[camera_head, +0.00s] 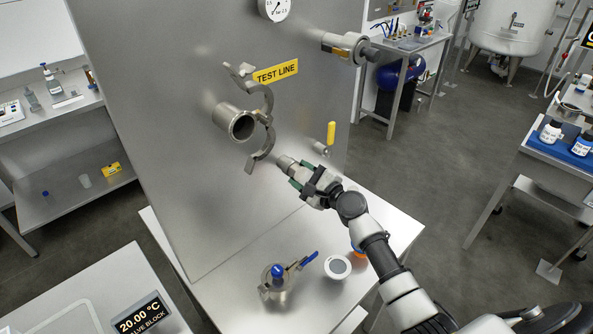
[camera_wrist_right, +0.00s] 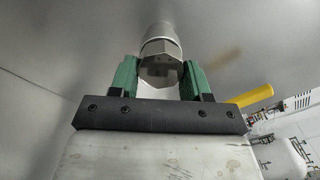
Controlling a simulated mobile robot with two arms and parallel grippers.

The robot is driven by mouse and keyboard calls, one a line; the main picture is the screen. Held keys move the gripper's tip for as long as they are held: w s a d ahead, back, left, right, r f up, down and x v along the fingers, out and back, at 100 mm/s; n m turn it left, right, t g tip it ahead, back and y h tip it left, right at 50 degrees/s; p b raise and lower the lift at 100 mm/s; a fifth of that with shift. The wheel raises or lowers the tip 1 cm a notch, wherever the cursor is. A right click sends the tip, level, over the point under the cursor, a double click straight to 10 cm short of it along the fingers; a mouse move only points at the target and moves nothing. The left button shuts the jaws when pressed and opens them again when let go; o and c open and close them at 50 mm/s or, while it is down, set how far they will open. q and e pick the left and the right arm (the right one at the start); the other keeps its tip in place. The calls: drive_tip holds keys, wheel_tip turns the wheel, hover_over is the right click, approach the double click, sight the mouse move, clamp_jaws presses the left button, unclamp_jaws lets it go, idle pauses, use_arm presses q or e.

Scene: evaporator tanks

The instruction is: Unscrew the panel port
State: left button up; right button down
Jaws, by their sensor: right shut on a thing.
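The steel panel (camera_head: 190,200) stands upright on a table. The panel port (camera_head: 286,163) is a small metal fitting low on the panel, right of the open pipe stub. In the right wrist view its hex part (camera_wrist_right: 160,66) sits between green finger pads, with a round collar behind it toward the panel. My right gripper (camera_head: 299,177) is shut on this hex part; it also shows in the right wrist view (camera_wrist_right: 160,78). The threads are hidden, so I cannot tell how far the fitting is screwed in. My left gripper is not in view.
An open clamp (camera_head: 268,105) hangs around the pipe stub (camera_head: 240,125). A yellow-handled valve (camera_head: 331,133) is close right of my gripper. A blue-handled valve assembly (camera_head: 278,280) and a white round part (camera_head: 338,267) rest on the table (camera_head: 235,300) below.

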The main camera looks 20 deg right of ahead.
drive_tip(key=n+b, duration=0.1)
drive_tip(key=n, duration=0.1)
drive_tip(key=shift+a+f+n+b, duration=0.15)
drive_tip(key=shift+f+n+b, duration=0.15)
drive_tip(key=shift+f+b, duration=0.1)
drive_tip(key=shift+r+n+b, duration=0.15)
drive_tip(key=shift+n+b, duration=0.3)
drive_tip(key=shift+n, duration=0.55)
drive_tip(key=shift+r, duration=0.1)
drive_tip(key=shift+f+n+b, duration=0.2)
drive_tip(key=shift+n+b, duration=0.45)
drive_tip(key=shift+n, duration=0.35)
drive_tip(key=shift+n+b, duration=0.4)
drive_tip(key=shift+n, duration=0.3)
drive_tip(key=shift+r+n+b, duration=0.25)
drive_tip(key=shift+n+b, duration=0.05)
drive_tip(key=shift+n, duration=0.7)
drive_tip(key=shift+r, duration=0.1)
